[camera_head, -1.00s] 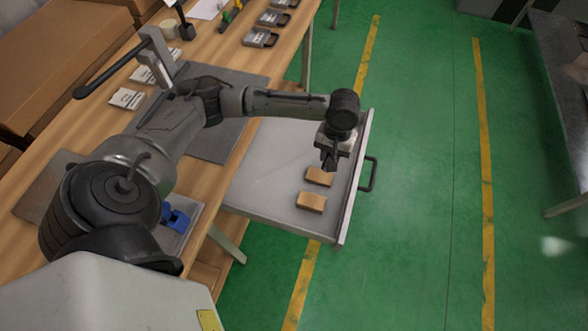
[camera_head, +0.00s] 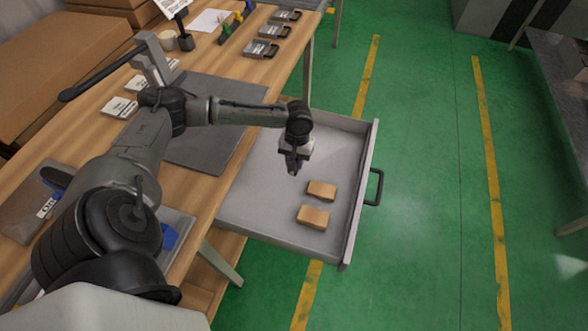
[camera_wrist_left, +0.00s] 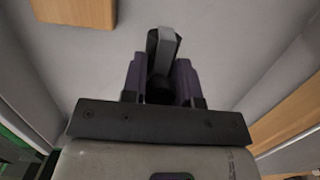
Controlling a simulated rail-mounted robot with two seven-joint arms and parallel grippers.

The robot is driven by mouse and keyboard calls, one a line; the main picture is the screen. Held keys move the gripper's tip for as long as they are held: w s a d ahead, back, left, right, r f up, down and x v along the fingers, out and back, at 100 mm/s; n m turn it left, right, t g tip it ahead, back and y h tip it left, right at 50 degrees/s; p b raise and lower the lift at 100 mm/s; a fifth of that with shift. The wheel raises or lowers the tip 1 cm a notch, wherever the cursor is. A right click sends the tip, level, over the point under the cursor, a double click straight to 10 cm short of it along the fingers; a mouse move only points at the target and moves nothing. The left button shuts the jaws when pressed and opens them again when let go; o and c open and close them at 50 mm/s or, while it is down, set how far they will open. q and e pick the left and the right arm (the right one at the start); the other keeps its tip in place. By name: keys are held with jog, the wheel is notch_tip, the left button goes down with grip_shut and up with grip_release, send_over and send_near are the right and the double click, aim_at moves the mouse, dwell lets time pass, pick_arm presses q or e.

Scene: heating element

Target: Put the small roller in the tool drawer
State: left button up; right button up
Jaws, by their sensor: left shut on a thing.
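The tool drawer (camera_head: 262,212) is pulled out from under the wooden workbench, with its handle at the right. Two tan blocks lie inside it near the front. My left gripper (camera_head: 293,168) is over the drawer, behind the blocks. In the left wrist view its fingers (camera_wrist_left: 162,82) are shut on a small grey piece with a dark round part, which looks like the small roller (camera_wrist_left: 165,48). The drawer's grey floor shows beyond it; I cannot tell how high the piece is above it. The piece is too small to make out in the head view. My right gripper is not in view.
The tan blocks (camera_head: 313,217) (camera_head: 321,190) take up the drawer's front; the rest of its floor looks clear. The workbench (camera_head: 235,68) holds a grey mat (camera_head: 215,140), a lever tool (camera_head: 152,60) and several small metal cases at the back.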

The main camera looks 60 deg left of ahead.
pick_arm(q)
jog(key=shift+a+f, duration=0.2)
jog(key=shift+a, duration=0.1)
jog(key=shift+d+f+b, duration=0.1)
jog(key=shift+f+b, duration=0.95)
jog(key=shift+f, duration=0.95)
jog(key=o, duration=0.8)
jog(key=shift+f, duration=0.1)
jog(key=shift+o, duration=0.2)
jog(key=r+p, duration=0.1)
jog(key=r, duration=0.2)
jog(key=r+p, duration=0.2)
jog(key=r, duration=0.2)
jog(key=w+a+r+p, duration=0.1)
jog(key=r, duration=0.3)
jog(key=shift+a+r+p, duration=0.1)
jog(key=shift+r+p, duration=0.05)
jog(key=shift+p, duration=0.15)
jog(key=shift+w+r, duration=0.1)
jog(key=shift+r, duration=0.35)
